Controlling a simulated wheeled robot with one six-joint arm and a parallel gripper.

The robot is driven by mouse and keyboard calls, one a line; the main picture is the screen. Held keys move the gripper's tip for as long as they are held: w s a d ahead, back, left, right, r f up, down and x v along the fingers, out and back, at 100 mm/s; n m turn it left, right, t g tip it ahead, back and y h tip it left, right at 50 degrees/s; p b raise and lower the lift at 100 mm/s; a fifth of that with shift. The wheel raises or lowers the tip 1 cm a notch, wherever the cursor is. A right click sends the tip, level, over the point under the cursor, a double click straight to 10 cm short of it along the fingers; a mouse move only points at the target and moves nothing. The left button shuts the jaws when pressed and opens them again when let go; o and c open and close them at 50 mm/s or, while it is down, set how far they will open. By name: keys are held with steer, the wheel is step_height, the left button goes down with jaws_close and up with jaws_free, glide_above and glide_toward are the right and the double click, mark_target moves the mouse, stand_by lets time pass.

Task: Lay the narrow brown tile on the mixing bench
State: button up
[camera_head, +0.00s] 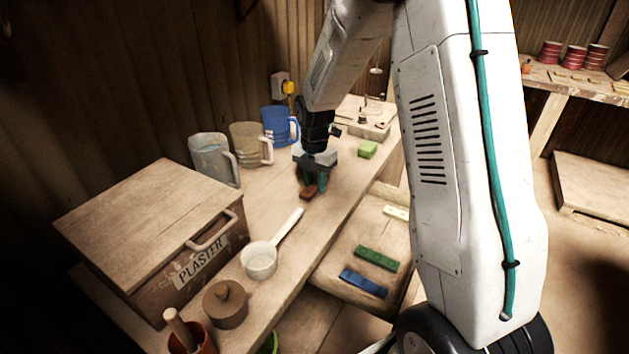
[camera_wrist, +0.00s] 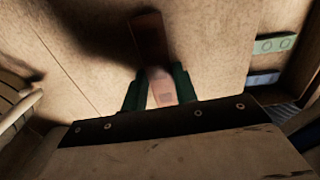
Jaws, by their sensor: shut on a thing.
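The narrow brown tile (camera_wrist: 150,38) is between the fingers of my gripper (camera_wrist: 160,92) in the wrist view, its far end reaching out past the fingertips. In the head view the brown tile (camera_head: 308,192) shows at the tips of my gripper (camera_head: 313,182), low over the mixing bench (camera_head: 268,204). I cannot tell whether the tile touches the bench top. My gripper is shut on the tile and points down.
Three jugs (camera_head: 247,142) stand along the wall. A plaster box (camera_head: 150,230), a white scoop (camera_head: 262,260) and a lidded pot (camera_head: 226,303) are nearer. A green block (camera_head: 368,149) lies to the right. A lower shelf holds a green tile (camera_head: 376,257) and a blue tile (camera_head: 363,284).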

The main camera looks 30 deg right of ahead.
mark_target(315, 184)
steer(key=shift+f, duration=0.2)
steer(key=o, duration=1)
step_height(315, 184, up, 11)
steer(key=s+a+r+m, duration=0.3)
steer(key=s+r+m, duration=0.3)
steer(key=s+r, duration=0.2)
steer(key=shift+s+a+r+m+t, duration=0.2)
steer(key=shift+s+a+r+m, duration=0.45)
steer(key=shift+s+m, duration=2.95)
steer(key=shift+s+a+r+m+t, duration=0.2)
steer(key=shift+s+a+m, duration=0.85)
steer(key=shift+s+m, duration=2.6)
steer(key=shift+s+a+r+m+t, duration=0.2)
steer(key=shift+s+a+r+m, duration=1)
steer(key=shift+s, duration=4.2)
